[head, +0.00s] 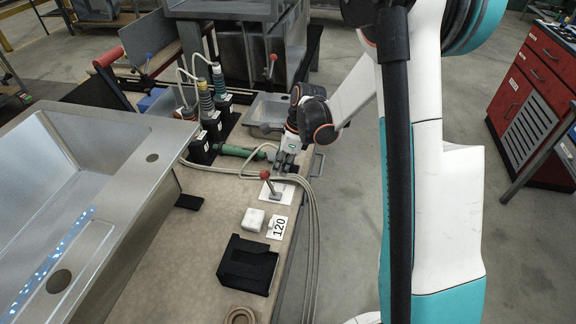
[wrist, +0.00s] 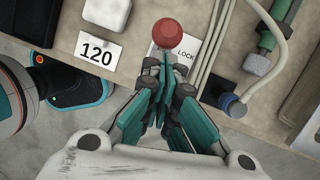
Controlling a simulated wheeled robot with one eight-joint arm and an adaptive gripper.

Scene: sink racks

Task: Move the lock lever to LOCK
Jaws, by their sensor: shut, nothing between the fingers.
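The lock lever (head: 271,188) has a red ball knob on a thin stem and stands on a white plate (head: 284,194) on the bench. In the wrist view its red knob (wrist: 167,33) is just beyond my fingertips, and the word LOCK (wrist: 186,54) shows on the plate to the right of it. My gripper (head: 283,168) is shut and empty, right behind the lever in the head view. In the wrist view my gripper (wrist: 163,62) has its teal fingers together, pointing at the lever. The fingers hide the lower stem; I cannot tell whether they touch it.
A white block (head: 253,220), a "120" card (head: 277,228) and a black holder (head: 248,264) sit on the near bench. Pale hoses (head: 311,215) run along the bench edge. A green-handled tool (head: 236,151) lies behind. A steel sink (head: 90,190) fills the left.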

